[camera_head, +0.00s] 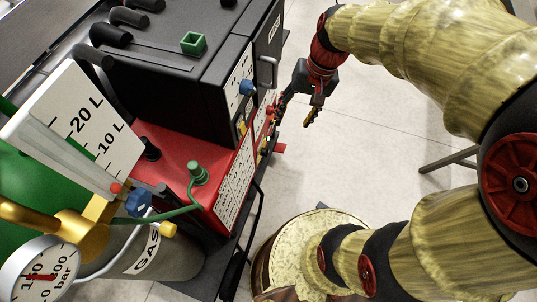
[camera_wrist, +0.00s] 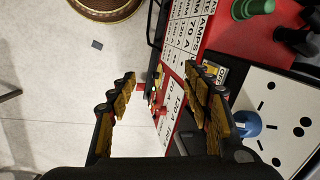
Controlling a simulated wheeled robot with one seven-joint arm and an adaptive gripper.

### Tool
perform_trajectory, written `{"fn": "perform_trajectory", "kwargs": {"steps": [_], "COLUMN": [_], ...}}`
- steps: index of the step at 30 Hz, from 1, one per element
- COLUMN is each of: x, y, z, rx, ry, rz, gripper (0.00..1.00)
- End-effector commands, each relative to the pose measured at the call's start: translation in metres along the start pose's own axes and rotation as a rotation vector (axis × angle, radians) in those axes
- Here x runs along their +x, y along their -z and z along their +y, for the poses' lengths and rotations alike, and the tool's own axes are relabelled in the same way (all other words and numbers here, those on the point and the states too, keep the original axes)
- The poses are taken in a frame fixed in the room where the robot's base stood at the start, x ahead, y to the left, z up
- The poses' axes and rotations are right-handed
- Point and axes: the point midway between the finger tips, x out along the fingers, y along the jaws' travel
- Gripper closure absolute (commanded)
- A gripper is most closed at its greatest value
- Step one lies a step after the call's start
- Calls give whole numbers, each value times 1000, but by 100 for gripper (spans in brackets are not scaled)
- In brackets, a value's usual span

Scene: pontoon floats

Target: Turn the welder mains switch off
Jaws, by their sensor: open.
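The welder is a red machine (camera_head: 180,160) with a white-labelled front, below a black box (camera_head: 180,75) at upper left in the head view. A small yellow-and-black plate (camera_head: 242,128) sits near a blue knob (camera_head: 246,87). The plate also shows in the wrist view (camera_wrist: 212,72), partly behind my right finger; it may belong to the mains switch, but its position is unreadable. My gripper (camera_head: 296,112) is open and empty, just off the front panel. In the wrist view my gripper (camera_wrist: 160,85) has the labelled panel (camera_wrist: 178,60) beyond and between its fingers.
A gas cylinder (camera_head: 180,260), pressure gauge (camera_head: 40,272) and flow meter (camera_head: 85,125) stand at left. A green plug with hose (camera_head: 198,173) is on the red top. A round drum (camera_head: 290,235) stands below.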

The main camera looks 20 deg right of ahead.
Motion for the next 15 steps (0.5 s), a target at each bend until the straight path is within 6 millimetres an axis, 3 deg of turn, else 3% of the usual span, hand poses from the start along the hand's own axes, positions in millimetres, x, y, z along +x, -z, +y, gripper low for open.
{"fn": "perform_trajectory", "kwargs": {"steps": [15], "x": [148], "y": [122], "z": [-4], "rx": [453], "ry": [319], "rz": [-392], "gripper": [50]}}
